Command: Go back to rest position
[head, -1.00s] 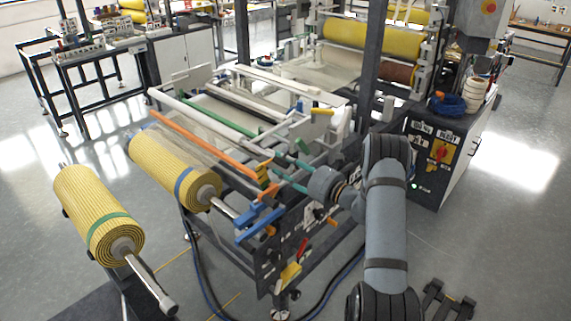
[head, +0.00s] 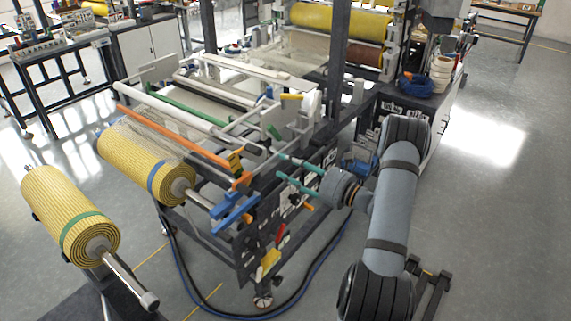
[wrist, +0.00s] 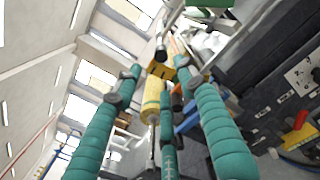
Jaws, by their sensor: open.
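My gripper (head: 298,174) has teal fingers and is in the middle of the head view, beside the right side of the lamination machine (head: 262,237). Its fingers point left toward the blue and orange levers and are spread apart. In the wrist view my gripper (wrist: 150,80) is open, with nothing between its teal fingers. A yellow mesh roll (head: 132,163) is mounted at the front of the machine and also shows beyond the fingers in the wrist view (wrist: 152,98). The head view does not clearly show whether a finger touches the machine.
A second yellow mesh roll (head: 68,215) sits on a stand at the left. An orange bar (head: 180,138) and blue levers (head: 235,210) stick out near the gripper. A cable (head: 325,255) lies on the floor. The floor at the right (head: 500,220) is clear.

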